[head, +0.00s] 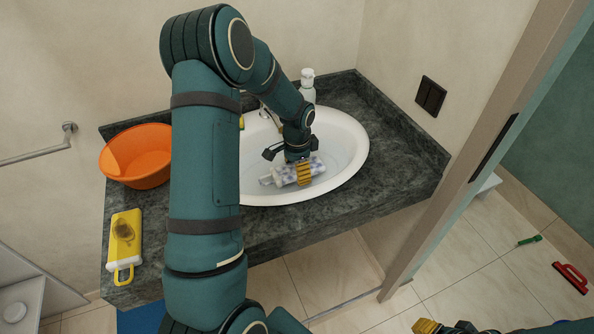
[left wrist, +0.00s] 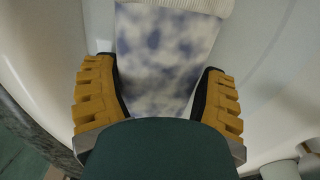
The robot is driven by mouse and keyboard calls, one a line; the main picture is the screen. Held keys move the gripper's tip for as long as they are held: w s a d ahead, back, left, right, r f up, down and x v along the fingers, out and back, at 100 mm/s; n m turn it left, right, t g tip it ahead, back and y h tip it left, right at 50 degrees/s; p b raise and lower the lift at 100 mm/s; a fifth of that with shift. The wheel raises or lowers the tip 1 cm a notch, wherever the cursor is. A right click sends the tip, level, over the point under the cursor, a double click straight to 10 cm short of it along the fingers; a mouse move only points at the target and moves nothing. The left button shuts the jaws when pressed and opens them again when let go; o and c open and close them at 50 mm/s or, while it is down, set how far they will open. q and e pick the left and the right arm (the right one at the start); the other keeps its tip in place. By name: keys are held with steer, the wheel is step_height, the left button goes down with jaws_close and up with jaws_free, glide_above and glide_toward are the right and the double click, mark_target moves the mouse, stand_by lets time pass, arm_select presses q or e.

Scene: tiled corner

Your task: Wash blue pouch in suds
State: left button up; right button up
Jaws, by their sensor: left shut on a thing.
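A white pouch with blue blotches (head: 285,174) is low inside the white oval sink basin (head: 349,140). My left gripper (head: 304,172) reaches down into the basin and is shut on the pouch. In the left wrist view, the pouch (left wrist: 165,55) lies between the two yellow fingers, with a pale ribbed edge at its top. The basin surface around it looks pale and smooth; I cannot make out distinct suds. My right gripper (head: 427,326) shows only partly at the bottom edge, away from the sink, and its opening cannot be judged.
A white pump bottle (head: 308,90) stands behind the basin by the tap (head: 264,111). An orange bowl (head: 135,165) and a stained yellow-and-white item with a handle (head: 124,226) sit on the dark counter (head: 225,225) at left. A door frame (head: 465,165) rises at right.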

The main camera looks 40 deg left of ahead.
arm_select(q)
steer(key=shift+r+p, duration=1.15)
steer(key=shift+r, duration=0.75)
steer(key=shift+r+p, duration=0.65)
steer(key=shift+r, duration=0.4)
steer(key=shift+r+p, duration=1.45)
steer(key=shift+r, duration=0.6)
steer(key=shift+s+f, duration=0.1)
steer(key=shift+f, duration=0.05)
